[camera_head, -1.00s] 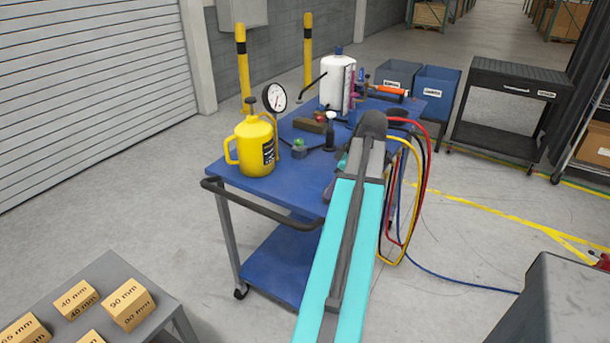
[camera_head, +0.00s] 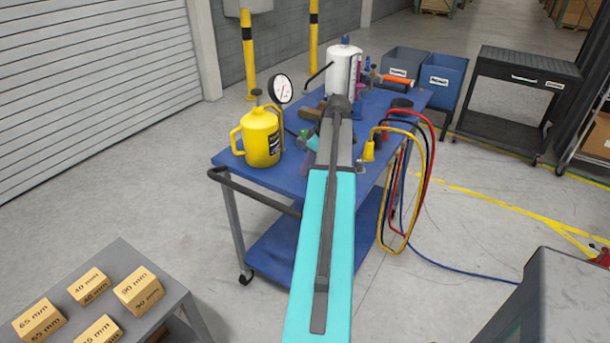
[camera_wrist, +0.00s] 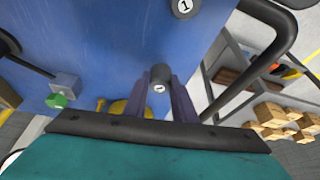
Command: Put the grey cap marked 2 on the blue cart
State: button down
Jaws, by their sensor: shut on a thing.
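My gripper (camera_wrist: 160,84) is shut on a small grey cap (camera_wrist: 159,72) in the wrist view. The cap bears a small white label whose digit is too small to read surely. The blue cart (camera_head: 288,180) stands ahead in the head view, and my arm reaches over its top. In the wrist view the cart's bare blue top (camera_wrist: 105,40) lies beyond the held cap; I cannot tell how high the cap is above it. Another grey cap marked 1 (camera_wrist: 184,8) shows at the top edge.
A grey table (camera_head: 166,300) with boxes is at lower left.

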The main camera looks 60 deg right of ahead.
aim_at(307, 174)
jog(key=shift+f, duration=0.1)
jog(key=shift+f+p, duration=0.65)
jog(key=shift+f, duration=1)
jog(key=shift+f, duration=0.15)
jog(key=c, duration=1.5)
grip_release()
jog(key=shift+o, duration=0.2)
jog(key=b+v, duration=0.2)
jog(key=v, duration=1)
jog(key=shift+r, duration=0.35)
